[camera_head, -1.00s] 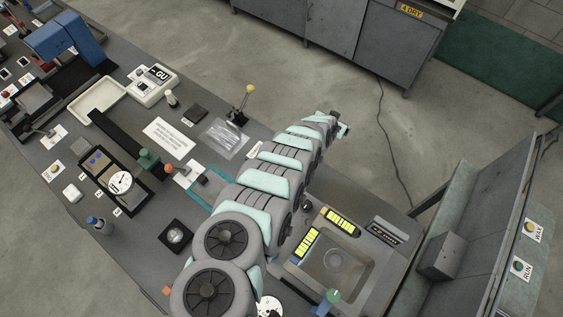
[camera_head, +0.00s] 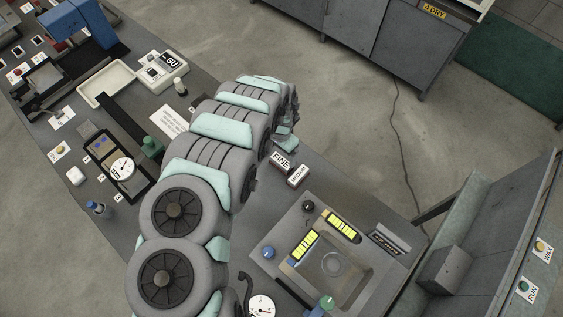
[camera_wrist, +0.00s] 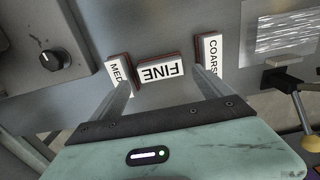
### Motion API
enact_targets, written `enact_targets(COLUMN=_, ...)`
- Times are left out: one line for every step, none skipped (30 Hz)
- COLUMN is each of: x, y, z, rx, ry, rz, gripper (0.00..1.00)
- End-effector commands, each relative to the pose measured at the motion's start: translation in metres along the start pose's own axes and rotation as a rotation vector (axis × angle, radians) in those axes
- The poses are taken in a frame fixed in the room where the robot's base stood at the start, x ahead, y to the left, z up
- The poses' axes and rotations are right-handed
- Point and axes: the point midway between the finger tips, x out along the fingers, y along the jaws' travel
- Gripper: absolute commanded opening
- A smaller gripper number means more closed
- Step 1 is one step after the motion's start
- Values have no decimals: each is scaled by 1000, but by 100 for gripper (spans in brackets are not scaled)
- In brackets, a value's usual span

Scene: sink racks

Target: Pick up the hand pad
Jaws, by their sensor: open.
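Three block-shaped pads with white labelled faces and reddish-brown sides sit in a row in the wrist view. The FINE pad (camera_wrist: 161,71) is in the middle. The pad whose visible letters read MED (camera_wrist: 117,70) is left and the COARSE pad (camera_wrist: 211,50) right. In the head view the FINE pad (camera_head: 281,160) and the medium pad (camera_head: 298,174) lie just below my gripper (camera_head: 287,141); my arm hides the coarse one. In the wrist view my open gripper (camera_wrist: 164,80) has its fingers on either side of the FINE pad. I cannot tell whether they touch any pad.
A sink-like basin unit (camera_head: 342,287) with yellow displays stands right of the pads. A black knob (camera_wrist: 63,52) is at left in the wrist view. Open floor lies beyond the bench.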

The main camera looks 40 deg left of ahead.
Motion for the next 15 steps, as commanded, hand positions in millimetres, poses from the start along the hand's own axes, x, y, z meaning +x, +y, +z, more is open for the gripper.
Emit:
enact_targets(x=5, y=1, z=1, rx=0, ry=-1, rz=1, gripper=89)
enact_targets(x=7, y=0, z=0, rx=0, ry=-1, rz=1, gripper=89)
enact_targets(x=8, y=0, z=0, rx=-1, ry=0, rz=0, gripper=89)
enact_targets(x=9, y=0, z=0, rx=-1, ry=0, rz=-1, gripper=89)
enact_targets(x=10, y=-1, z=0, rx=0, ry=0, rz=-2, gripper=89)
enact_targets(x=11, y=-1, z=0, rx=-1, ry=0, rz=-2, gripper=89)
enact_targets(x=12, y=-1, z=0, rx=-1, ry=1, rz=-2, gripper=89)
enact_targets(x=13, y=-1, z=-1, rx=-1, ry=1, rz=-2, gripper=89)
enact_targets(x=14, y=0, z=-1, rx=-1, ry=2, rz=-1, gripper=89)
enact_targets(x=16, y=0, z=-1, rx=-1, ry=2, rz=0, gripper=89)
enact_targets(x=19, y=1, z=-2, rx=-1, ry=2, rz=1, gripper=89)
enact_targets(x=22, y=1, z=-2, rx=0, ry=1, rz=1, gripper=89)
enact_targets(x=25, y=1, z=-2, rx=-1, ry=2, rz=1, gripper=89)
enact_targets(x=28, y=1, z=-2, rx=-1, ry=2, rz=-1, gripper=89)
enact_targets(x=31, y=1, z=-4, rx=0, ry=5, rz=-1, gripper=89)
